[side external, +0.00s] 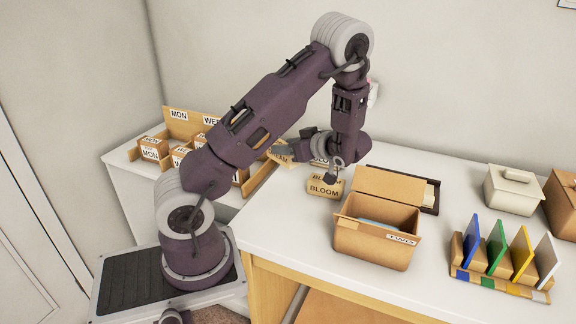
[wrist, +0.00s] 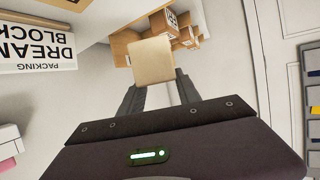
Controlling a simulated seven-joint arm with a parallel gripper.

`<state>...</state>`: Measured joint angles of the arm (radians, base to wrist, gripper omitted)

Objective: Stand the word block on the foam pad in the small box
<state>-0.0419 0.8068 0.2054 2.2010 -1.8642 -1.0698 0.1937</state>
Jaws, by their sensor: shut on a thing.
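A dark tray (side external: 431,198) lies behind the box. A rack of coloured dividers (side external: 497,283) and a lidded cream bin (side external: 514,190) stand to the right. A shelf of day-labelled boxes (side external: 152,149) is at left.

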